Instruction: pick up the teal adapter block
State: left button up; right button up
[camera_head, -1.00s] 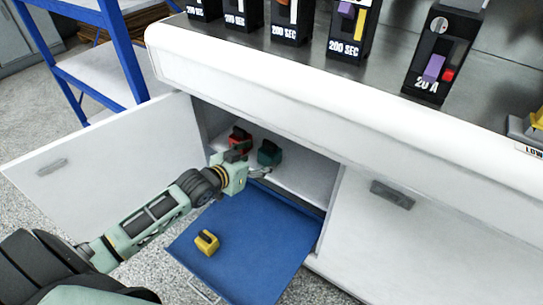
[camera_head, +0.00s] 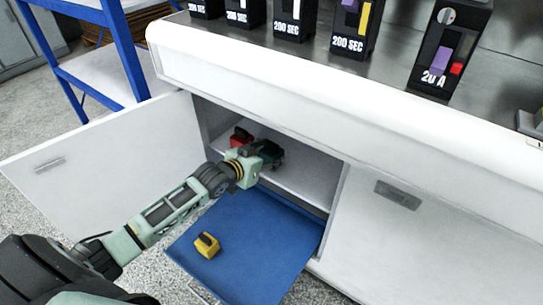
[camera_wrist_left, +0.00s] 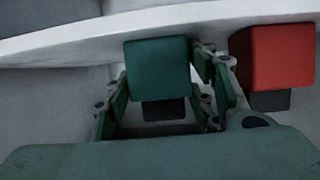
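The teal adapter block (camera_wrist_left: 157,66) sits in the open cabinet. In the head view the teal block (camera_head: 276,159) is partly hidden by my left gripper (camera_head: 268,152), which reaches in from the left. In the left wrist view my left gripper (camera_wrist_left: 160,85) has its fingers apart, one on each side of the teal block. The right finger lies close along the block's side; I cannot tell whether it touches. The left finger is lower, with its tip near the block's lower left edge. My right gripper is in neither view.
A red block (camera_wrist_left: 272,57) stands beside the teal one, close to a finger; it also shows in the head view (camera_head: 241,137). A yellow block (camera_head: 207,244) sits on the blue pull-out shelf (camera_head: 262,235). The open cabinet door (camera_head: 110,165) is at left, the white counter edge (camera_head: 300,90) above.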

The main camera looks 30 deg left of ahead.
pick_arm(q)
grip_shut()
jog(key=shift+w+r, duration=0.15)
jog(key=shift+r, duration=0.1)
dwell(0.3)
